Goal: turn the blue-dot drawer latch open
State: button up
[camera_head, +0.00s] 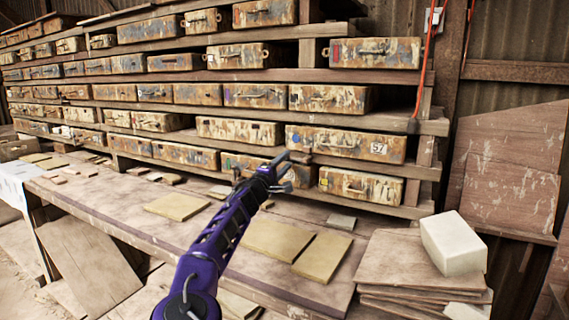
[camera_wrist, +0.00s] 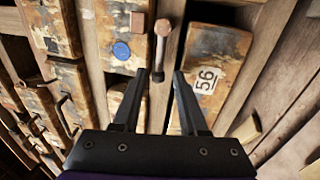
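In the wrist view a round blue dot (camera_wrist: 121,50) marks a worn, painted drawer front. A small brown square plate (camera_wrist: 138,23) sits beside it. The latch (camera_wrist: 162,32), a bar with a brown knob-like head, stands to the right of the dot. Its dark lower end lies between my fingertips in the picture, closer to the left finger. My gripper (camera_wrist: 160,74) is open, and I cannot tell whether it touches the bar. In the head view the blue dot (camera_head: 295,138) shows on a lower-right drawer, just above my gripper (camera_head: 284,166), which hides part of the fronts.
In the head view, the bench (camera_head: 130,213) below holds several flat tiles (camera_head: 322,256). A white block (camera_head: 453,243) rests on stacked boards at right. An orange cord (camera_head: 427,60) hangs by the rack.

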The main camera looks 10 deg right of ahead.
jog(key=v, duration=1.7)
jog(key=shift+s, duration=0.15)
jog(key=shift+a, duration=0.1)
